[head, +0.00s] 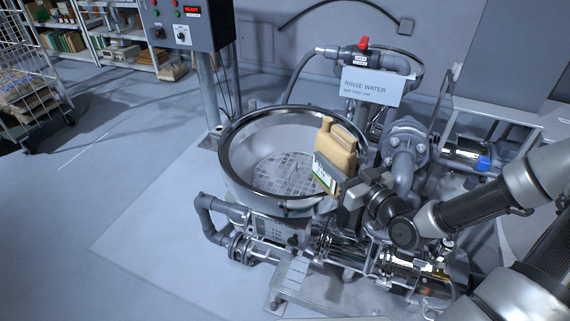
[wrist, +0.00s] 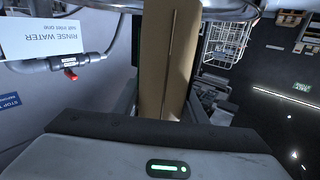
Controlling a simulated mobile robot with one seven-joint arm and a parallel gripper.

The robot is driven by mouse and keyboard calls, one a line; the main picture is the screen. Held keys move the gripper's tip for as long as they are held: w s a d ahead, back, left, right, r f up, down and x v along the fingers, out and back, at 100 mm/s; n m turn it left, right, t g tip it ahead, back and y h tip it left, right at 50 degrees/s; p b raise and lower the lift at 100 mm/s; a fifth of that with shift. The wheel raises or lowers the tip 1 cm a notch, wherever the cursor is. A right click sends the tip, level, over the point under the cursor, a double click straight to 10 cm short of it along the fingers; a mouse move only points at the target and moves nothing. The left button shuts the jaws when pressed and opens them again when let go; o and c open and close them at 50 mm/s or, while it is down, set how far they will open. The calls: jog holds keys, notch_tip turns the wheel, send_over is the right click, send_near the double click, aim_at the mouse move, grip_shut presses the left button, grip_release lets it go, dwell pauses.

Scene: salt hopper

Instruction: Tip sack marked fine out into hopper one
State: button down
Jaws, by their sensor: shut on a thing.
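My gripper (head: 350,187) is shut on a tan container (head: 336,146) that looks like a jug with a handle and a green and white label. The container is roughly upright with a slight tilt, at the right side of a round steel hopper (head: 232,160) with a grate inside. It overlaps the rim in the head view; its height above it is unclear. I see no number on the hopper. In the wrist view the container's tan side (wrist: 160,60) with a seam rises between the fingers.
Pipes and a valve with a red handle (head: 364,43) stand behind, with a "RINSE WATER" sign (head: 373,86). A control box (head: 187,24) reads "READY". Shelves (head: 110,35) and a wire cart (head: 28,80) stand at the left.

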jog(key=w+a+b, duration=0.1)
jog(key=b, duration=0.1)
jog(key=w+a+f+b, duration=0.1)
jog(key=b, duration=0.1)
jog(key=shift+w+a, duration=0.15)
jog(key=shift+w, duration=0.05)
jog(key=a+b, duration=0.1)
jog(key=w+b, duration=0.1)
jog(key=shift+a+r+n+y+b, duration=0.15)
jog(key=shift+a+n+y+b, duration=0.15)
jog(key=shift+a+b, duration=0.1)
jog(key=shift+w+a+r, duration=0.1)
jog(key=shift+a+r, duration=0.05)
jog(key=shift+a, duration=0.05)
jog(key=shift+r+g+p, duration=0.1)
jog(key=shift+g+p, duration=0.3)
jog(key=shift+p, duration=0.1)
jog(key=shift+w+a+f+g+h+p, duration=0.2)
jog(key=shift+g+h+p, duration=0.4)
jog(key=shift+p, duration=0.65)
jog(key=shift+w+d+f+g+h+p, duration=0.1)
jog(key=shift+f+g+h+p, duration=0.25)
jog(key=shift+g+p, duration=0.7)
jog(key=shift+w+a+f+g+h+p, duration=0.25)
jog(key=shift+g+h+p, duration=0.35)
jog(key=shift+p, duration=0.55)
jog(key=shift+w+a+g+h+p, duration=0.15)
jog(key=shift+g+h+p, duration=0.1)
jog(key=shift+g+p, duration=0.2)
